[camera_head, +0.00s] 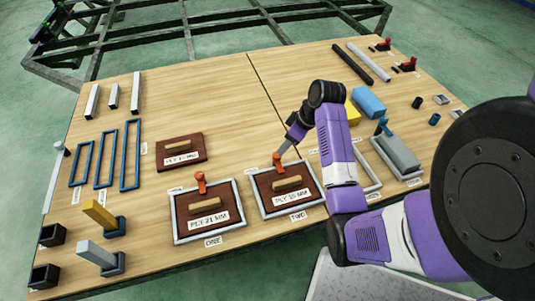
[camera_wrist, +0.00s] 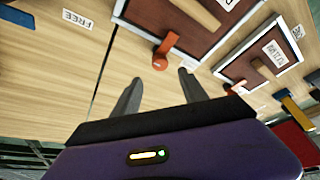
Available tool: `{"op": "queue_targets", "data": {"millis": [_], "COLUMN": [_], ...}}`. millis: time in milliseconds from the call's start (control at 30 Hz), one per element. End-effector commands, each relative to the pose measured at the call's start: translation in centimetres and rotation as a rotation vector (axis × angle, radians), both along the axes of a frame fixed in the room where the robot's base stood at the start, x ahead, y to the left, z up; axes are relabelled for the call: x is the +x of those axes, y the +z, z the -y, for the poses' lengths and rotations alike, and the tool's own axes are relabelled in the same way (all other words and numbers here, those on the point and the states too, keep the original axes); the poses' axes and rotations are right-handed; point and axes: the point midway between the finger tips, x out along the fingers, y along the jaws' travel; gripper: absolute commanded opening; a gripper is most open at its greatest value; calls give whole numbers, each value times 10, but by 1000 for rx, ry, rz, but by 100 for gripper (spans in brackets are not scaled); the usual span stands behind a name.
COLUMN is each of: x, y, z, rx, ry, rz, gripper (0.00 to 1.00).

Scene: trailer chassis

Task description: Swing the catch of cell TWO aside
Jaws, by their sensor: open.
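Cell TWO (camera_head: 318,196) is a grey-framed tray holding a brown panel with a wooden handle, marked PLY 18 MM. Its orange catch (camera_head: 277,160) sits at the middle of the far frame edge. In the wrist view the catch (camera_wrist: 176,44) has a round end outside the frame, and its arm reaches across the edge over the panel. My gripper (camera_head: 287,150) is close above the catch. In the wrist view my gripper (camera_wrist: 160,76) is open and empty, with the catch's round end just beyond and between its fingertips. Contact cannot be told.
Cell ONE (camera_head: 240,208), with its own orange catch (camera_head: 201,182), lies left of cell TWO. A loose brown panel (camera_head: 206,152) lies behind it. A grey block with a blue handle (camera_head: 396,155) is at right. The table's back middle (camera_head: 215,90) is clear.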

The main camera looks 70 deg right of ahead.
Motion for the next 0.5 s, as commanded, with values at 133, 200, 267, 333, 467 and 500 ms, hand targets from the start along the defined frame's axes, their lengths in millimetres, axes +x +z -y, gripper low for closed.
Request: {"op": "queue_targets", "data": {"millis": [133, 200, 267, 333, 467, 500], "x": [4, 7, 11, 15, 23, 24], "y": [-13, -22, -32, -42, -59, -62], "z": [-1, -1, -1, 0, 0, 1], "rx": [-2, -2, -2, -3, -3, -3], "ry": [18, 18, 18, 17, 16, 15], "rz": [-4, -4, -4, -3, -3, -3], "gripper": [51, 51, 51, 51, 51, 51]}}
